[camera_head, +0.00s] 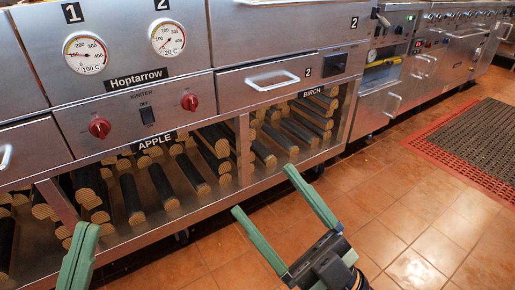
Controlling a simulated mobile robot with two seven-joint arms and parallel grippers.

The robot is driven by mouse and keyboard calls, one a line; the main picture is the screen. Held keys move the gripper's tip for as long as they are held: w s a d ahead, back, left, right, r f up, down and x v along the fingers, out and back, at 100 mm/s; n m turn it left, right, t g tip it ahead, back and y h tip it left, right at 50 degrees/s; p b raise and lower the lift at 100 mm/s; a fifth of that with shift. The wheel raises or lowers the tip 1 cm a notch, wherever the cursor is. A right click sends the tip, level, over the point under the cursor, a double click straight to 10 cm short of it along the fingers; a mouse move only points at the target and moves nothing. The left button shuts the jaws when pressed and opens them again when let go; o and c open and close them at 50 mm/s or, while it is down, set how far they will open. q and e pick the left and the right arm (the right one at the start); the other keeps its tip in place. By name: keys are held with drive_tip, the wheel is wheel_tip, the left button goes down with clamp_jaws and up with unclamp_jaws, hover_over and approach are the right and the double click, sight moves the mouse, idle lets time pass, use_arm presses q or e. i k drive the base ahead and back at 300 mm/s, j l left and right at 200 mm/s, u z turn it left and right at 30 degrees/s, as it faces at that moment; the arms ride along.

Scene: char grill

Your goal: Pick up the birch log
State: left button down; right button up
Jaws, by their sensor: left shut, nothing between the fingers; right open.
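The birch logs (282,139) lie stacked in the open lower bay under the BIRCH label, right of the bay divider. They are dark cylinders with pale end faces. My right gripper (262,192) is open and empty, in front of and below the birch bay, with its green fingers spread apart. It appears apart from the logs. My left gripper (83,235) is at the lower left edge, in front of the logs on the apple side. Its green fingers are together and hold nothing. Its lower part is cut off by the frame.
Apple logs (163,186) fill the bay to the left. A metal lower rail (215,203) and a divider post (243,150) border the bays. A drawer handle (272,80) sticks out above. The tiled floor (400,215) is clear at right, with a red-edged mat (480,140) farther back.

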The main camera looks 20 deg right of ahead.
sight(262, 152)
drive_tip(key=l+u, duration=0.1)
drive_tip(key=u, duration=0.3)
drive_tip(key=l+u, duration=0.15)
drive_tip(key=u, duration=0.25)
drive_tip(key=l+u, duration=0.25)
drive_tip(key=l, duration=0.2)
drive_tip(key=l+u, duration=0.25)
drive_tip(key=l, duration=0.2)
drive_tip(key=l+u, duration=0.1)
drive_tip(key=l, duration=0.35)
drive_tip(key=k+l+u, duration=0.15)
drive_tip(key=l, duration=0.3)
